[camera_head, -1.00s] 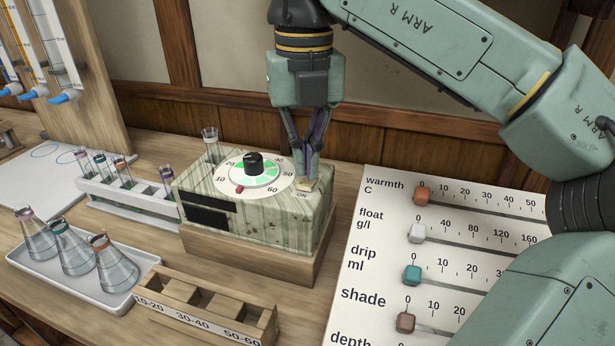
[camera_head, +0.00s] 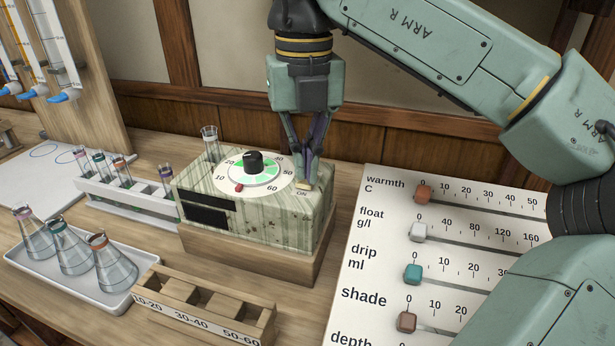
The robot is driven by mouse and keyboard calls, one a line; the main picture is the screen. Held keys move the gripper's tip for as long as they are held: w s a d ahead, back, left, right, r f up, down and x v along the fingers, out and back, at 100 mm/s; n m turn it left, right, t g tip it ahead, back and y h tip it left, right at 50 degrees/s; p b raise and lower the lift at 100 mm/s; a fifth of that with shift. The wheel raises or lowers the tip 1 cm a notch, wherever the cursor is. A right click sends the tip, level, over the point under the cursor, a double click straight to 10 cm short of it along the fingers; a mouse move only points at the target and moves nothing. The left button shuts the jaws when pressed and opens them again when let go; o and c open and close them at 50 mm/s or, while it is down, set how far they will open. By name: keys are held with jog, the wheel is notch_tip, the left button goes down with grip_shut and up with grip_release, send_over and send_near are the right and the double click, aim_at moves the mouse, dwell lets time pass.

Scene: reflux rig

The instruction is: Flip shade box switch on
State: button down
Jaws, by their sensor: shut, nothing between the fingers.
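The shade box (camera_head: 270,222) is a pale green, streaked box on a wooden base in the middle of the bench. Its top has a round dial with a black knob (camera_head: 253,162) and a green scale. The switch (camera_head: 306,187) is a small cream piece at the box's right top edge, beside the "ON" label. My gripper (camera_head: 304,181) points down with shut, empty fingers at the switch. The fingertips partly cover it. I cannot tell whether they touch it, or which way it is tipped.
A glass tube (camera_head: 210,145) stands in the box's back left corner. A test tube rack (camera_head: 130,205) and a tray of flasks (camera_head: 80,280) are on the left. A wooden sorting rack (camera_head: 205,310) is in front. A white slider board (camera_head: 385,200) lies to the right.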

aim_at(305, 182)
jog(key=shift+f+b, duration=0.45)
jog(key=shift+f, duration=0.25)
jog(key=shift+r, duration=0.15)
jog(key=shift+r+p, duration=3.2)
jog(key=shift+r, duration=0.15)
